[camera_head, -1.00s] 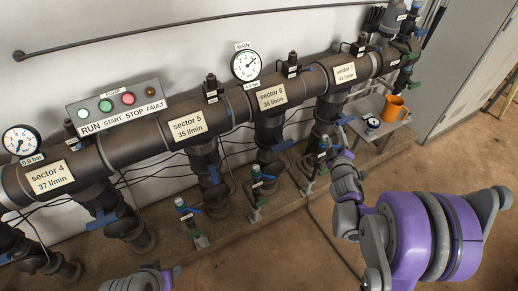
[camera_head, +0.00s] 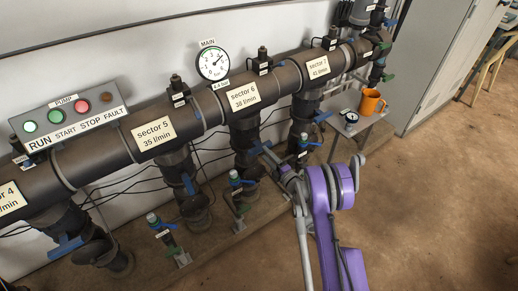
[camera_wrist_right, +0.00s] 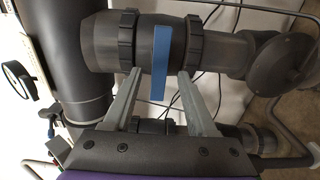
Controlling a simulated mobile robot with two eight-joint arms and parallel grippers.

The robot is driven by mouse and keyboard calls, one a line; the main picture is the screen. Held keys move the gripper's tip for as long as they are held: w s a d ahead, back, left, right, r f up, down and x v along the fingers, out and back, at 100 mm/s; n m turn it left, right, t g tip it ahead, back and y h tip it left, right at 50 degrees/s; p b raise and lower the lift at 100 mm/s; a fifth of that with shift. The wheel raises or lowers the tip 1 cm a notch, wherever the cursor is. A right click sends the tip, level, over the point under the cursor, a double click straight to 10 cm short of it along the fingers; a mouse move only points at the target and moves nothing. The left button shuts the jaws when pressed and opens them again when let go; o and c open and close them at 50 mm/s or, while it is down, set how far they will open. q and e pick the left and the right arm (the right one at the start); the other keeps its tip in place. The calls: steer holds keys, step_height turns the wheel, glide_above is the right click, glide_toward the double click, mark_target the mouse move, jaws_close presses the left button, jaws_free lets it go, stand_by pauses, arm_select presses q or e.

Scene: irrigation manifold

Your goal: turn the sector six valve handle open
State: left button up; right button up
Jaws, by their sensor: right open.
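The sector six label plate (camera_head: 243,97) is on the main pipe, above a downward branch with a blue valve handle (camera_head: 259,149), partly hidden by my right gripper (camera_head: 270,154). In the right wrist view the blue handle (camera_wrist_right: 161,62) is a flat bar lying crosswise to its dark branch pipe (camera_wrist_right: 219,52). My right gripper (camera_wrist_right: 158,76) is open, with one finger on each side of the handle's near end. I see a gap between the handle and each finger. My left gripper is not in view.
The sector 5 branch with its blue handle (camera_head: 190,184) is to the left. Small valves stand low along the wall, one (camera_head: 303,147) close to my right arm. A small table (camera_head: 349,132) with an orange mug (camera_head: 371,102) is right. Open floor lies in front.

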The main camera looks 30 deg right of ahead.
mark_target(260, 148)
steer(key=w, duration=0.5)
steer(key=shift+w+a, duration=0.1)
steer(key=shift+a, duration=0.1)
jaws_close()
